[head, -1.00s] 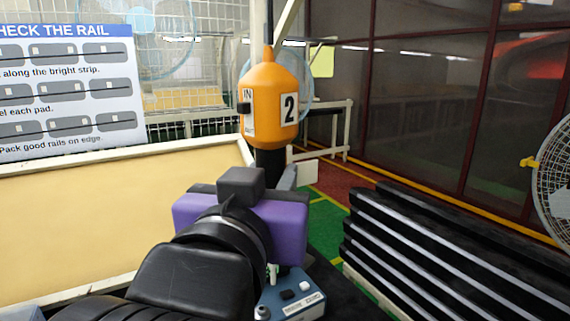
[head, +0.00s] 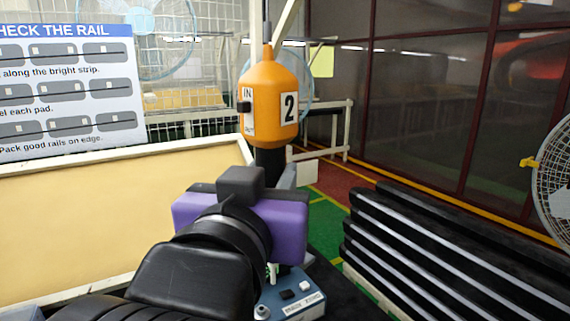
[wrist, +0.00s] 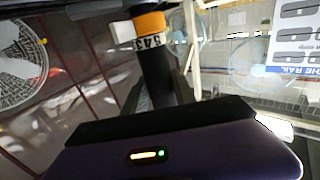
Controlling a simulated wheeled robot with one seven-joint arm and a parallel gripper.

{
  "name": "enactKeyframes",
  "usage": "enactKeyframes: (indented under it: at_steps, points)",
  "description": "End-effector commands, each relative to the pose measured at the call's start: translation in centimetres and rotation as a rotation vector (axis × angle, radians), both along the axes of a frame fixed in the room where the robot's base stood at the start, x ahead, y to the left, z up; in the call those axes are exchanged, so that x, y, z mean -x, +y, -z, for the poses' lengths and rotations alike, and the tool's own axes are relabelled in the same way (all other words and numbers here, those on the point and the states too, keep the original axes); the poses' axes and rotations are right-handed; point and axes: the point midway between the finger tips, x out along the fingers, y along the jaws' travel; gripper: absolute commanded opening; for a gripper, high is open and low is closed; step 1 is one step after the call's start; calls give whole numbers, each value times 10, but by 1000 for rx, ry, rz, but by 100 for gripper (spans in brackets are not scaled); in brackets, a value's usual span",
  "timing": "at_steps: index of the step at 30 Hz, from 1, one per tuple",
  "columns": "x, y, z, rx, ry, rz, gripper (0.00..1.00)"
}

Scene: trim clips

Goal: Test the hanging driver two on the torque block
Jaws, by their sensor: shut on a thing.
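Driver two (head: 270,95) is an orange body with a white "2" label, upright below a dark cable, with a black lower shaft. My gripper (head: 271,172) is shut on that black shaft. My purple and black wrist hides most of the fingers and the driver's lower end. In the wrist view the black shaft (wrist: 155,70) rises from behind my wrist to an orange and white band. The torque block (head: 290,299) is a small blue unit with a black button and a white button, low in front. My wrist partly covers it. Whether the driver touches it is hidden.
A cream panel with a pale rim (head: 120,225) stands at left, below a rail-check sign (head: 68,90). Black rails with bright strips (head: 430,250) are stacked at right. A fan (head: 555,180) stands at the right edge. Green and red floor shows behind.

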Motion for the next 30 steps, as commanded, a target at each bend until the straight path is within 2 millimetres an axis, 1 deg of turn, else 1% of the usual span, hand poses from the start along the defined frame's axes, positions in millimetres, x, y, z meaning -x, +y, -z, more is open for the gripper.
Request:
enactKeyframes:
  at_steps: [2,8,24,30]
  points:
    - [0,0,1,2,-1,1,0]
    - [-22,5,-1,3,5,-53,0]
    - [-107,33,-2,4,18,-298,0]
    - [-128,41,-1,5,20,-360,0]
